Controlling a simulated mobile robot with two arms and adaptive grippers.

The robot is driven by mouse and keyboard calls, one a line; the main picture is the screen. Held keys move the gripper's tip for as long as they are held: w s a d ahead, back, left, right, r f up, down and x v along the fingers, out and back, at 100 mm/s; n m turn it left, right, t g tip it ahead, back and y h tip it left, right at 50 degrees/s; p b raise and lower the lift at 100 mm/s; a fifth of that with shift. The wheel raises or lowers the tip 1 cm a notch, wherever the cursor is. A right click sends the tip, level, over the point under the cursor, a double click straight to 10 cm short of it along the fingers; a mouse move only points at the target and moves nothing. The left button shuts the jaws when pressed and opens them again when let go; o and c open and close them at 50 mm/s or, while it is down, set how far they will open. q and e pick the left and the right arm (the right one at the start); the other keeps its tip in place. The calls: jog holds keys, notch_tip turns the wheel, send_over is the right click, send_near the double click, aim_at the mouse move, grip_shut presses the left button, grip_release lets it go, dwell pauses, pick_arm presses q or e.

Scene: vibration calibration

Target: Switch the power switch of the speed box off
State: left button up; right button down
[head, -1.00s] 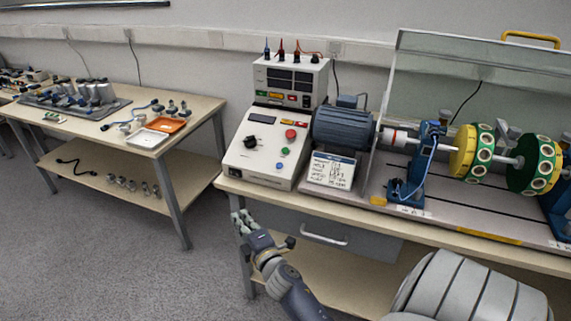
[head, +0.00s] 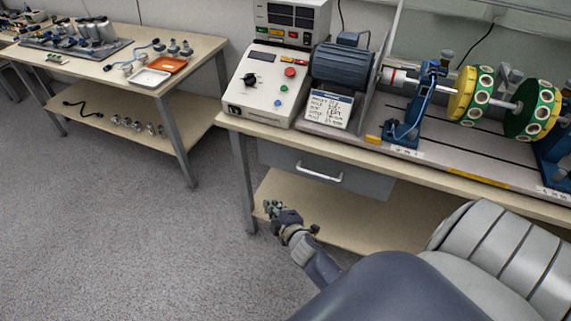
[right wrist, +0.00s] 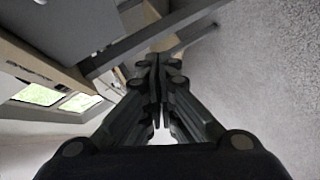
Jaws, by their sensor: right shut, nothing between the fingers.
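The speed box (head: 264,92) is a white box with a sloped face at the left end of the bench, in the head view. It carries a black knob, a small display, and red, green and blue buttons. A small black power switch (head: 234,110) is at its lower left front; its position is too small to tell. My right gripper (head: 270,207) is in front of the bench, below the drawer in the picture, well away from the box. It is shut and empty; the right wrist view shows its fingers together (right wrist: 157,75). My left gripper is not in view.
A grey drawer with a handle (head: 319,172) is under the bench top, above a lower shelf (head: 345,225). A motor (head: 343,64) and label card (head: 327,108) stand right of the box. Another table (head: 205,62) is at left, with open floor (head: 140,240) before it.

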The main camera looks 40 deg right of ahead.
jog(key=shift+s+d+f+m+g, duration=0.1)
jog(key=shift+s+f+m+g, duration=0.2)
jog(key=shift+s+f, duration=0.75)
jog(key=s+a+f+m+g+y, duration=0.1)
jog(key=s+a+f+m+g, duration=0.15)
jog(key=s+f, duration=0.6)
jog(key=s+a+f+m+g+y, duration=0.1)
jog(key=s+a+f+g, duration=0.2)
jog(key=s+f, duration=0.55)
jog(key=s+a+f+m+g, duration=0.1)
jog(key=s+f, duration=0.3)
jog(key=s, duration=0.4)
jog(key=s+f+m+g, duration=0.2)
jog(key=s+f+g, duration=0.1)
jog(key=s, duration=0.6)
jog(key=s+a+f+m+g, duration=0.1)
jog(key=s+f+m+g, duration=0.1)
jog(key=s+f, duration=0.4)
jog(key=s, duration=0.3)
jog(key=shift+s+a+y, duration=0.2)
jog(key=shift+a+y, duration=0.1)
jog(key=shift+a, duration=0.05)
